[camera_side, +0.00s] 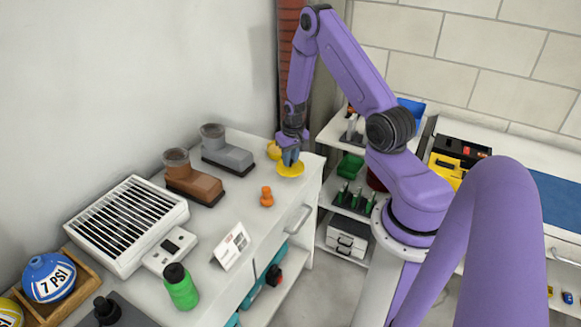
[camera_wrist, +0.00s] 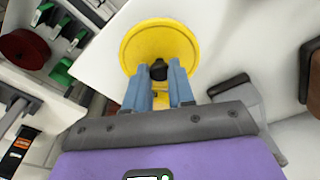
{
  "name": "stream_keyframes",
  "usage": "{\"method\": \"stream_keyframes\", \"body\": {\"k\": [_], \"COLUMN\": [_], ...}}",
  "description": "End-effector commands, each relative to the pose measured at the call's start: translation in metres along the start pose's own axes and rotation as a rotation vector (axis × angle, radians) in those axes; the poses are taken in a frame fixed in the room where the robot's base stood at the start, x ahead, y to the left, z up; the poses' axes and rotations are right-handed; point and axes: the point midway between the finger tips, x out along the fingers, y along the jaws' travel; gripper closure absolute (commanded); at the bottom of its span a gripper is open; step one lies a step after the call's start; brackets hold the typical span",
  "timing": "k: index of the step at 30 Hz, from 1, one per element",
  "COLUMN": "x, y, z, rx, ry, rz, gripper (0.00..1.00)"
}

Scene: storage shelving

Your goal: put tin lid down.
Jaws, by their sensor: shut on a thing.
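The tin lid (camera_side: 291,171) is a round yellow disc at the far right end of the white counter. In the wrist view the lid (camera_wrist: 160,40) fills the top middle and has a black knob (camera_wrist: 158,70) at its near edge. My gripper (camera_side: 290,158) is shut on the lid by this knob; its blue fingers (camera_wrist: 159,78) lie on either side of it. Whether the lid touches the counter, I cannot tell.
A grey boot (camera_side: 227,155) and a brown boot (camera_side: 193,182) stand left of the lid. A small orange object (camera_side: 266,197) is in front of it. The counter's (camera_side: 295,205) right edge is close by.

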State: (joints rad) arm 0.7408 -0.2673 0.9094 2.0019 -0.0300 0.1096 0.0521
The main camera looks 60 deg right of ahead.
Motion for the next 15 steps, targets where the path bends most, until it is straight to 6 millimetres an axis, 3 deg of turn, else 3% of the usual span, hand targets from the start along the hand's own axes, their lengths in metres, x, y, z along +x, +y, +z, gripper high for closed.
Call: {"method": "stream_keyframes", "body": {"k": [9,15], "x": [0.032,0.035], "y": [0.000,0.000], "z": [0.004,0.004], "rx": [0.001,0.002], "ry": [0.000,0.001], "rz": [0.000,0.000], "gripper": [1.00,1.00]}}
